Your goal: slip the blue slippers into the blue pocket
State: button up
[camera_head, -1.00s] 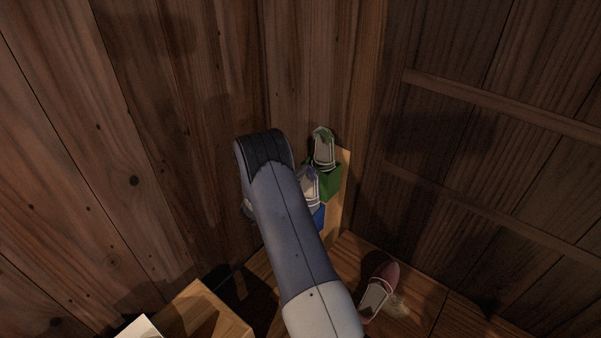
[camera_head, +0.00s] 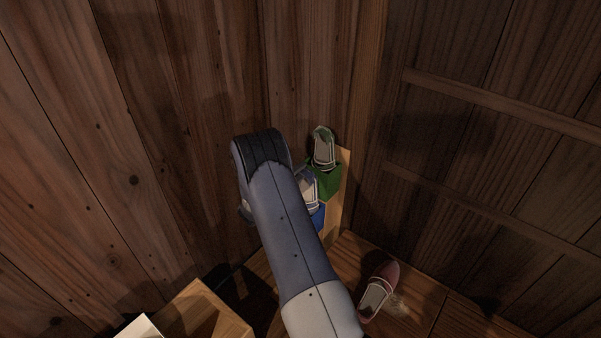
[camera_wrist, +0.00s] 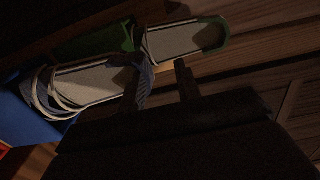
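The blue slippers (camera_head: 308,186) stand toe-down in the mouth of the blue pocket (camera_head: 318,216), partly behind my arm in the head view. In the wrist view the slippers (camera_wrist: 92,86) have pale insoles and doubled rims at the toe end, which enters the blue pocket (camera_wrist: 22,122) at the left. My gripper (camera_wrist: 160,78) is at their heel end. Its two dark fingers are apart, with the blue heel edge near the left finger and a gap before the right one. The head view hides the gripper behind my arm.
A green slipper (camera_head: 324,150) sits in a green pocket (camera_head: 328,181) just above, on a wooden board (camera_head: 340,205). A pink slipper (camera_head: 379,290) lies on the wooden floor to the right. A wooden box (camera_head: 203,312) stands at lower left. Plank walls close the corner.

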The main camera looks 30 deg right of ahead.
jog(key=v, duration=1)
jog(key=shift+d, duration=0.15)
jog(key=x, duration=1)
jog(key=shift+w+d, duration=0.1)
jog(key=shift+d, duration=0.3)
notch_tip(320, 180, up, 2)
jog(key=shift+a+r+p, duration=0.1)
jog(key=shift+a+p, duration=0.05)
jog(key=shift+p, duration=0.65)
